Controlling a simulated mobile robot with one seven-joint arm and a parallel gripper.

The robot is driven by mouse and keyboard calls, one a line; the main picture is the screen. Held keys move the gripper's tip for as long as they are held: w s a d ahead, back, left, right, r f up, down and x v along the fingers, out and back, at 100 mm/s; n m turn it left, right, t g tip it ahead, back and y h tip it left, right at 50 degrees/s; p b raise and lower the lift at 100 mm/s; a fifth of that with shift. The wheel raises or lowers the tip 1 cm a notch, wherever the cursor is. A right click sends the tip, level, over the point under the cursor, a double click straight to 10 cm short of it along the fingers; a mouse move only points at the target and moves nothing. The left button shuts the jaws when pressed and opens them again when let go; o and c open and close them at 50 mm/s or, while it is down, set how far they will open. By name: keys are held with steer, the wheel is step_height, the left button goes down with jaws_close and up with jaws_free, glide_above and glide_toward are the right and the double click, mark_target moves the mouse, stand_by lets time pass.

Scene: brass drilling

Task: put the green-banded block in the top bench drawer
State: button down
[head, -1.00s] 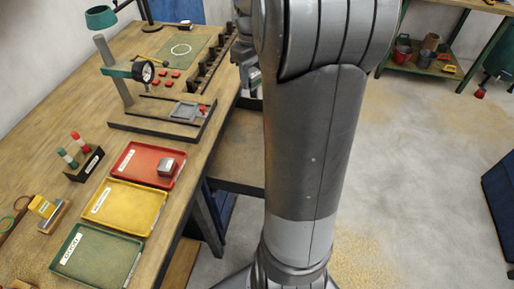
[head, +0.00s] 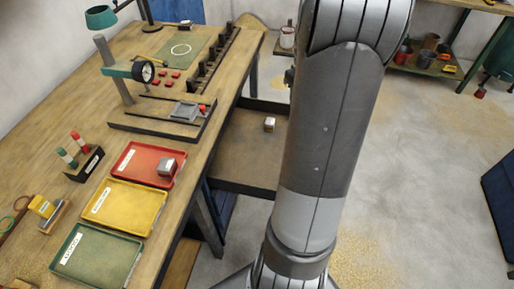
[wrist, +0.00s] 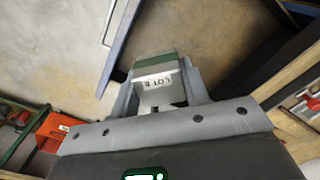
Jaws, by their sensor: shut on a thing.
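The green-banded block (wrist: 158,70) is between the fingers of my gripper (wrist: 162,88) in the wrist view. It has a green band and a white face with a dark printed label. My gripper is shut on it, over floor in that view. In the head view my arm hides the fingers and the block. The bench drawer (head: 232,160) is pulled out from the bench's right side, its brown inside facing up.
Open floor (head: 430,150) lies to the right.

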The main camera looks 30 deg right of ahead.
step_height(320, 180, down, 17)
glide_above(264, 149)
step_height(264, 149, down, 8)
steer(key=shift+w+r, duration=0.1)
steer(key=shift+r, duration=0.05)
steer(key=shift+f, duration=1.95)
steer(key=c, duration=0.8)
jaws_free()
steer(key=shift+f, duration=0.15)
